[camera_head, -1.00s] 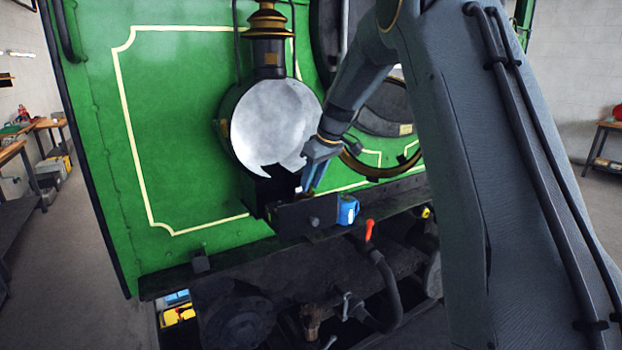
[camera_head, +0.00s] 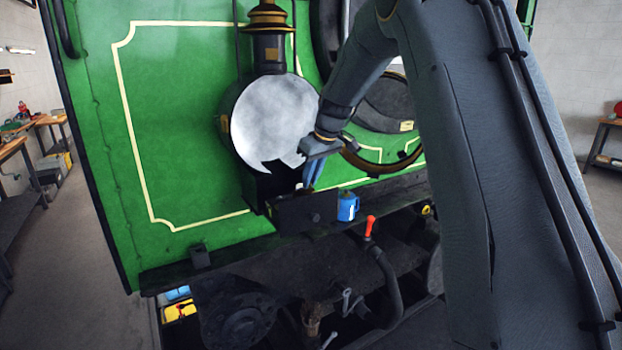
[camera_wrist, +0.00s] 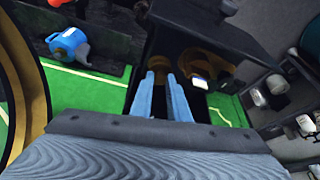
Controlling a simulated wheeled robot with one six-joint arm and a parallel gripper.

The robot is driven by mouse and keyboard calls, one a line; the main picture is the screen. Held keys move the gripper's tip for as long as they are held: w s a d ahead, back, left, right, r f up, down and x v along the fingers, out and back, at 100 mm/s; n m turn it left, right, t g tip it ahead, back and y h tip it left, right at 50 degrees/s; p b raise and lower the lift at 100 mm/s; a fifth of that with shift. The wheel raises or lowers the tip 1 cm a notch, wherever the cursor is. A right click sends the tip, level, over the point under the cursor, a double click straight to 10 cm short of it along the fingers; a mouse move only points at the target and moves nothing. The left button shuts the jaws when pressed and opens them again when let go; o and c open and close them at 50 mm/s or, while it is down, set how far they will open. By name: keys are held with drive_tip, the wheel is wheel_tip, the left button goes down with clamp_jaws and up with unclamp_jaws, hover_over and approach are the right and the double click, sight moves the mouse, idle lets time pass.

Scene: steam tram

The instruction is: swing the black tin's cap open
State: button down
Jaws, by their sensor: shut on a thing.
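My gripper (camera_head: 310,186) reaches down behind a dark upright panel (camera_head: 318,212) below the big round lamp. Its two blue fingers show close together in the wrist view (camera_wrist: 162,76), with a narrow dark gap between them. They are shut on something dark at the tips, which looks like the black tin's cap. The black tin itself does not stand out from the dark surfaces around it, and the panel hides it in the head view. A brown-yellow round thing (camera_wrist: 196,61) with a white patch is beside the fingertips.
A blue can (camera_head: 347,207) stands right of the panel; it also shows in the wrist view (camera_wrist: 68,42). A red-handled lever (camera_head: 370,227) rises farther right. The lamp (camera_head: 275,120) and green tram front (camera_head: 180,130) are close behind my gripper.

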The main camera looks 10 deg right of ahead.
drive_tip(key=m, duration=0.1)
drive_tip(key=a+m+h, duration=0.1)
drive_tip(key=m, duration=0.1)
drive_tip(key=a+m+h, duration=0.1)
drive_tip(key=m, duration=0.1)
drive_tip(key=shift+t+b, duration=0.3)
drive_tip(key=shift+b, duration=0.1)
drive_tip(key=m, duration=0.1)
drive_tip(key=a+m+h+b, duration=0.1)
drive_tip(key=m, duration=0.1)
drive_tip(key=m+b, duration=0.1)
drive_tip(key=shift+w+a+f+m+h, duration=0.1)
drive_tip(key=shift+w+a+m+h, duration=0.05)
drive_tip(key=shift+w+m+h, duration=0.2)
drive_tip(key=m+b, duration=0.2)
drive_tip(key=w+a+m+g+h+b, duration=0.1)
drive_tip(key=m, duration=0.1)
drive_tip(key=shift+m+h+b, duration=0.25)
drive_tip(key=shift+m+b, duration=0.1)
drive_tip(key=m, duration=0.1)
drive_tip(key=w+m+g+b, duration=0.1)
drive_tip(key=m, duration=0.1)
drive_tip(key=m+h, duration=0.1)
drive_tip(key=shift+w+a+m+g+b, duration=0.2)
drive_tip(key=shift+a+m+g+b, duration=0.1)
drive_tip(key=shift+g+b, duration=0.1)
drive_tip(key=c, duration=1.7)
unclamp_jaws()
